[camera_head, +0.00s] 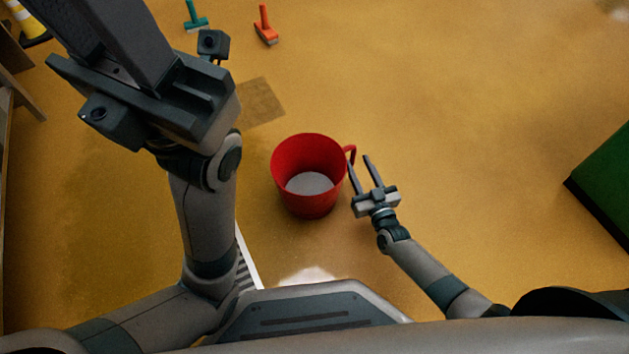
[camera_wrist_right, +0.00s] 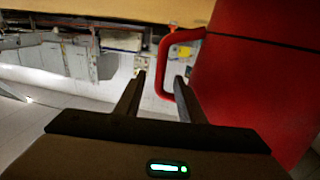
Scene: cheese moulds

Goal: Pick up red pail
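The red pail (camera_head: 289,160) stands upright on the floor near the middle of the head view, its open top and pale inside bottom visible. Its handle (camera_head: 352,151) is on its right side. My right gripper (camera_head: 360,161) is open and empty, with its fingertips close to the handle. In the right wrist view the pail (camera_wrist_right: 252,85) fills the right side, and the handle's outer bar (camera_wrist_right: 164,66) shows between the two fingers (camera_wrist_right: 159,78). Contact cannot be told. My left gripper (camera_head: 120,45) is raised close to the head camera, apart from the pail; its fingertips are cut off.
A teal brush (camera_head: 195,20) and an orange brush (camera_head: 265,28) lie on the floor at the back. A yellow-and-white cone (camera_head: 28,25) is at the far left. A green box-like object (camera_head: 608,180) is at the right edge. The floor between it and the pail is clear.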

